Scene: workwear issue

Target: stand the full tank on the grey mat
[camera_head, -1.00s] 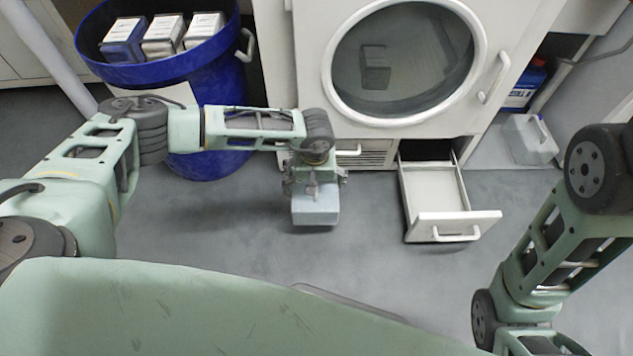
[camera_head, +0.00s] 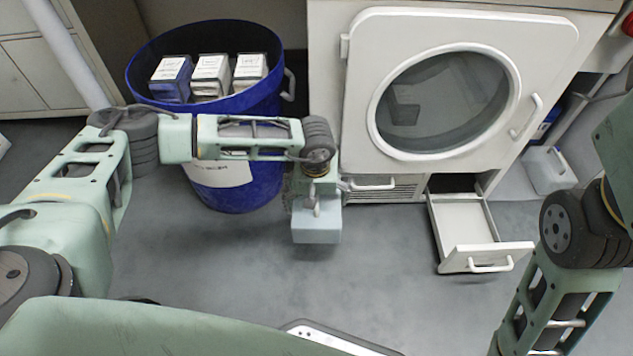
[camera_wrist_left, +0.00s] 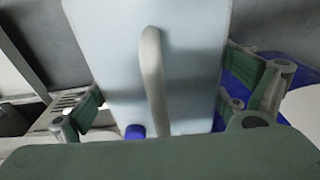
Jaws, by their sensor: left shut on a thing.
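My left gripper (camera_head: 317,205) is shut on a pale blue tank (camera_head: 316,232) and holds it in front of the blue bin and the white machine. In the left wrist view the tank (camera_wrist_left: 190,60) fills the middle, with a pale handle, a blue cap (camera_wrist_left: 135,131) and a finger on each side. Its fill level does not show. A second, translucent tank (camera_head: 549,170) stands on the floor right of the machine. A flat paler grey patch (camera_head: 515,186) under and beside it may be the grey mat; I cannot be sure. My right gripper is out of view.
A blue bin (camera_head: 255,185) with several boxes (camera_head: 210,75) stands behind my left forearm. The white machine (camera_head: 355,110) has a round door and an open, empty-looking drawer (camera_head: 465,225) low at its front. A blue container (camera_head: 546,124) is partly hidden at right. The middle floor is clear.

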